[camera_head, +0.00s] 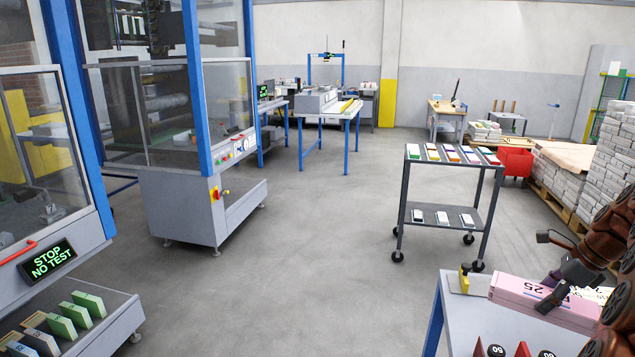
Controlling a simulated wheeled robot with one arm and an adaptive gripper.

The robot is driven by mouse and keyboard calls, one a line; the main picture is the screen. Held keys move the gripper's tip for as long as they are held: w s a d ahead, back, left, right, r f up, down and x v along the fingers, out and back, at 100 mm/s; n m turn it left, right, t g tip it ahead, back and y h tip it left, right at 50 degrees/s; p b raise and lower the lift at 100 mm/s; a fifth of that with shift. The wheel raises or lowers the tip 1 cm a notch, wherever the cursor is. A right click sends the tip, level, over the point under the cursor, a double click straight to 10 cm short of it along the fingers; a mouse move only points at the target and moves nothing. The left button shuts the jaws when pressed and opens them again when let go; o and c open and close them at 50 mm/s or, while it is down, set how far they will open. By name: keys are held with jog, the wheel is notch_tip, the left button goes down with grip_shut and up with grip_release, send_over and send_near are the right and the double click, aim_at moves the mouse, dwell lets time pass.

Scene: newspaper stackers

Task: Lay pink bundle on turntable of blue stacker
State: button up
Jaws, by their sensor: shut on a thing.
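A pink bundle (512,291) with the number 25 on it is at the lower right, over a grey table with blue legs. My gripper (562,284) is shut on it, with a dark finger across its near side. My arm comes in from the right edge and hides part of the bundle. I cannot tell whether the bundle touches the table. Blue-framed machines stand at the left, one with a control panel (236,150). I cannot tell which one is the blue stacker, and no turntable shows clearly.
A dark two-shelf cart (455,160) with small bundles stands behind the table (455,312). Red markers stand at the table's front. The middle floor is clear.

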aim_at(534, 290)
notch_tip(534, 290, up, 6)
jog(key=shift+p, duration=0.95)
jog(key=shift+w+a+f, duration=0.15)
jog(key=shift+f, duration=0.1)
jog(key=w+a+f+n+g+b, duration=0.1)
jog(key=w+a+f+n, duration=0.1)
jog(key=w+a+n, duration=0.45)
jog(key=w+a+f+n+g+b, duration=0.1)
jog(key=w+a+f+g, duration=0.15)
jog(key=a, duration=0.75)
jog(key=w+a+f+n+g+b, duration=0.1)
jog(key=w+a+f+n+g, duration=0.15)
jog(key=a+n, duration=1.25)
jog(key=s+a+n+g+h+p, duration=0.1)
jog(key=s+a+n+h+p, duration=0.2)
jog(key=p, duration=0.9)
jog(key=s+a+n, duration=0.1)
jog(key=a, duration=0.1)
jog(key=shift+s+a+p, duration=0.3)
jog(key=shift+p, duration=0.1)
